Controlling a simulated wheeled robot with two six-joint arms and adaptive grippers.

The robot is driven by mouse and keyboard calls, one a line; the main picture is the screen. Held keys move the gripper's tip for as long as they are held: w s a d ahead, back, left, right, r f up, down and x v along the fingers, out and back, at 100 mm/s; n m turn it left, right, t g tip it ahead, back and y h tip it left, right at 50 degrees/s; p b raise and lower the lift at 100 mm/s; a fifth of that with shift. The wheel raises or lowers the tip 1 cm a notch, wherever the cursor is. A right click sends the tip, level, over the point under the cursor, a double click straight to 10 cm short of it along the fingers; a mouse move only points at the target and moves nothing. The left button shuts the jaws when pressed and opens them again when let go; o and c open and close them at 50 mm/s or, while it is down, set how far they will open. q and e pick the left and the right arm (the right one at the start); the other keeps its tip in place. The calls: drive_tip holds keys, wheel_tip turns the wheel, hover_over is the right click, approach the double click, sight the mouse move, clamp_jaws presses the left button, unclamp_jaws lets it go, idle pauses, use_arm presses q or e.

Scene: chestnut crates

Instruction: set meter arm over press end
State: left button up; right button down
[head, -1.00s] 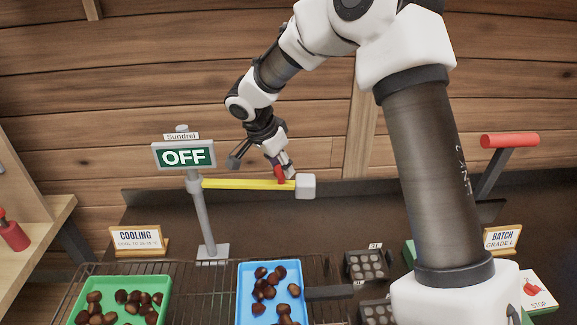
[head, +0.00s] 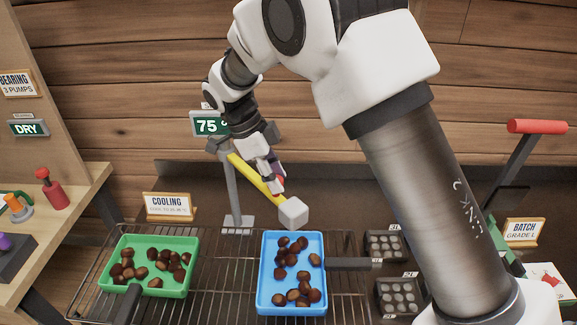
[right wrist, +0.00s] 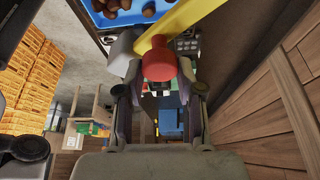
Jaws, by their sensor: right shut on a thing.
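The meter stands on a grey post (head: 233,195) with a small display (head: 208,126) reading 75 °, partly hidden by my right arm. Its yellow arm (head: 244,172) slants forward and right, ending in a white block (head: 293,212) near the far edge of the blue tray (head: 262,284). My right gripper (head: 277,184) is shut on the red knob (right wrist: 159,62) on the yellow arm; the right wrist view shows the knob between the fingers, with the white block (right wrist: 122,55) beside it. A red-handled lever (head: 537,126), perhaps the press, stands at far right. My left gripper is out of view.
The blue tray of chestnuts lies on a wire rack (head: 215,290), with a green tray (head: 190,286) of chestnuts at left. Two dark moulds (head: 385,245) sit at right. A COOLING sign (head: 168,206) stands behind the rack. A wooden side bench (head: 80,205) is at left.

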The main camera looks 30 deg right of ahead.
drive_tip(key=shift+a+m, duration=0.4)
drive_tip(key=shift+a, duration=0.2)
drive_tip(key=c, duration=1)
unclamp_jaws()
drive_tip(key=shift+o, duration=1.2)
drive_tip(key=shift+w, duration=0.1)
drive_tip(key=shift+w+f, duration=0.1)
drive_tip(key=shift+w, duration=0.05)
